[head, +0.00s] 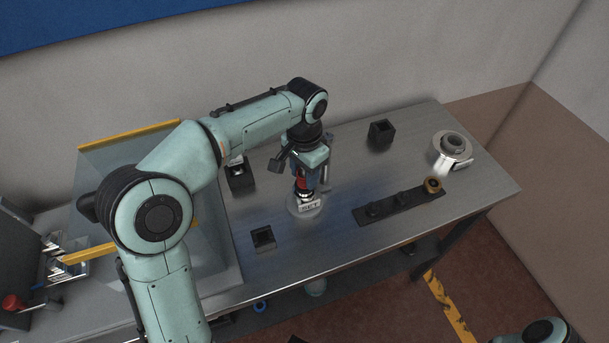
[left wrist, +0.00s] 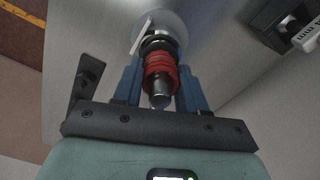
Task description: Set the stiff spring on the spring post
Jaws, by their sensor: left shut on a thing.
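A red coiled spring (head: 302,184) stands upright between the blue fingers of my left gripper (head: 308,182), which is shut on it. In the left wrist view the red spring (left wrist: 160,70) is around a silver, round-ended core whose tip shows at the near end. A pale round base (head: 294,209) with a small lettered plate (head: 310,206) lies directly below the spring; the base also shows in the left wrist view (left wrist: 172,22). Dark and silver rings sit between spring and base. I cannot tell whether the spring's lower end is fully seated. My right gripper is out of view.
Small black open boxes stand at the left (head: 240,178), front (head: 263,239) and back (head: 381,133) of the metal table (head: 340,240). A clear-walled enclosure stands at left.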

